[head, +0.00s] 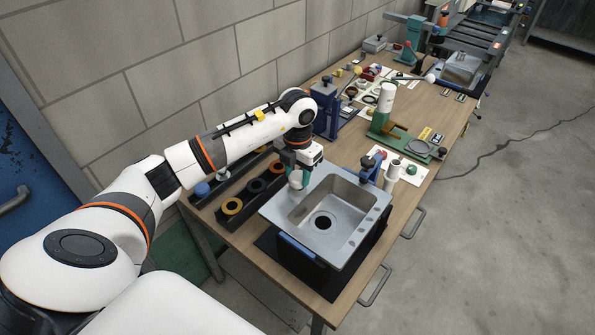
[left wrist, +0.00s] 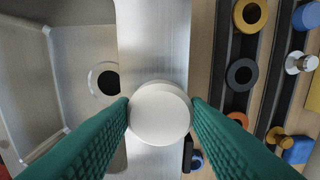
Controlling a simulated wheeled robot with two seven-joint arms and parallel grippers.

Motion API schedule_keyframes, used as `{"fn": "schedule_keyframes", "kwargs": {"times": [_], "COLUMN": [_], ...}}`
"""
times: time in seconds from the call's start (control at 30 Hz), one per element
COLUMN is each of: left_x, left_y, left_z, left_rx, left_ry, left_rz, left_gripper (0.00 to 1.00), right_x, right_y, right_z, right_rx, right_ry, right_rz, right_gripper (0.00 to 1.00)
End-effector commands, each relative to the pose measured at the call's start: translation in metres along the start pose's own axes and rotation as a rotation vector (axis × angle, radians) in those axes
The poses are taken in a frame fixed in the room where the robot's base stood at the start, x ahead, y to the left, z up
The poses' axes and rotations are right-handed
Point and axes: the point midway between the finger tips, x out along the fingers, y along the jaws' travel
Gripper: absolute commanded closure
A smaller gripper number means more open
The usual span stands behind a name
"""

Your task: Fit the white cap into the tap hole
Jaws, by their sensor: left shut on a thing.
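My left gripper (head: 298,168) is shut on the white cap (head: 296,181), above the left rim of the steel sink (head: 278,210). In the left wrist view, the round white cap (left wrist: 159,114) sits between the two green fingertips, over bare flat rim (left wrist: 152,45). Whether the cap touches the rim is unclear. My right gripper is out of view.
A dark rack with coloured rings (head: 232,206) stands left of the sink. A blue clamp (head: 371,166) and white cylinders (head: 393,172) stand behind its far right side. A blue press (head: 325,108) and green stand (head: 386,120) are farther back. The wall runs along the left.

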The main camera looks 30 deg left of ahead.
Motion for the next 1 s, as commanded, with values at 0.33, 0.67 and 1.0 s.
{"fn": "schedule_keyframes", "kwargs": {"times": [0.33,0.67,1.0], "left_x": [0.01,0.017,0.016], "left_y": [0.0,0.0,0.0], "left_z": [0.0,0.0,0.0], "left_rx": [-0.001,-0.001,-0.001], "left_ry": [0.0,0.0,0.0], "left_rz": [0.0,0.0,0.0], "left_gripper": [0.8,0.8,0.8], "right_x": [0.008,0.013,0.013], "right_y": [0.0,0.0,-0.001], "right_z": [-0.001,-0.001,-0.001], "right_rx": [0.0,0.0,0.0], "right_ry": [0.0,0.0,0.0], "right_rz": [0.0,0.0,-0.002], "right_gripper": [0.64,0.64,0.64]}}
